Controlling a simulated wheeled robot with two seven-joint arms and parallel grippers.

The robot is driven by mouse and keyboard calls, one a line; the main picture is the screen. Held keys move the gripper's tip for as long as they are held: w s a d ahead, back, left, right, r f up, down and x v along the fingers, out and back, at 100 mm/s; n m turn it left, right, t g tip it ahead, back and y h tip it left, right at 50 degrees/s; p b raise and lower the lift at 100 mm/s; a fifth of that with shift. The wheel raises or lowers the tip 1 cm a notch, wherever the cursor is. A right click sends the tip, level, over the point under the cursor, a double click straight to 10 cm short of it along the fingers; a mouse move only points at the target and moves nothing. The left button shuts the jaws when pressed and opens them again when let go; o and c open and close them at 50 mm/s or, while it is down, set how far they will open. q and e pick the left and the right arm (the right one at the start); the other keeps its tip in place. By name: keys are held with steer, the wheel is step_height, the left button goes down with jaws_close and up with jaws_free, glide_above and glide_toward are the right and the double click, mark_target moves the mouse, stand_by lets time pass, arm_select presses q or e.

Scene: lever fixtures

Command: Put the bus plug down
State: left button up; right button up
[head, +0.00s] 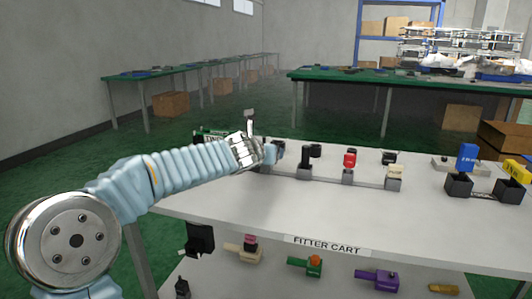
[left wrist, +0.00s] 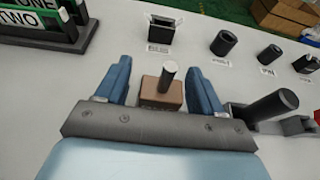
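My left gripper (left wrist: 160,80) has its two blue fingers spread, with a brown block bearing a grey round post (left wrist: 169,74) between them. A gap shows on the block's left side; the right side is very close to the finger. No readable label shows which thing is the bus plug. In the head view my left gripper (head: 268,154) is at the left end of the row of lever fixtures, and a grey-topped upright post (head: 249,118) rises just behind it. The hand hides the base there. My right gripper is not in view.
Beside the right finger is a dark lever (left wrist: 272,106) in a grey fixture. Several dark sockets (left wrist: 161,32) stand behind. A ONE/TWO sign rack (left wrist: 40,25) is at left. The cart's front (head: 400,230) is clear.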

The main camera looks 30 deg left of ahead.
arm_select(q)
steer(key=shift+s+r+p, duration=0.2)
steer(key=shift+r+p, duration=0.1)
steer(key=shift+r, duration=0.05)
steer(key=p+v, duration=0.1)
steer(key=v, duration=0.3)
steer(key=p+v, duration=0.2)
steer(key=v, duration=0.2)
steer(key=shift+w+d+r+p, duration=0.1)
steer(key=shift+w+r+p, duration=0.1)
steer(key=shift+p, duration=0.1)
steer(key=shift+s+d+r, duration=0.1)
steer(key=shift+s+d, duration=0.05)
steer(key=shift+s, duration=0.45)
steer(key=shift+s+d, duration=0.2)
steer(key=shift+s, duration=0.4)
steer(key=shift+s+r, duration=0.2)
steer(key=shift+s, duration=0.4)
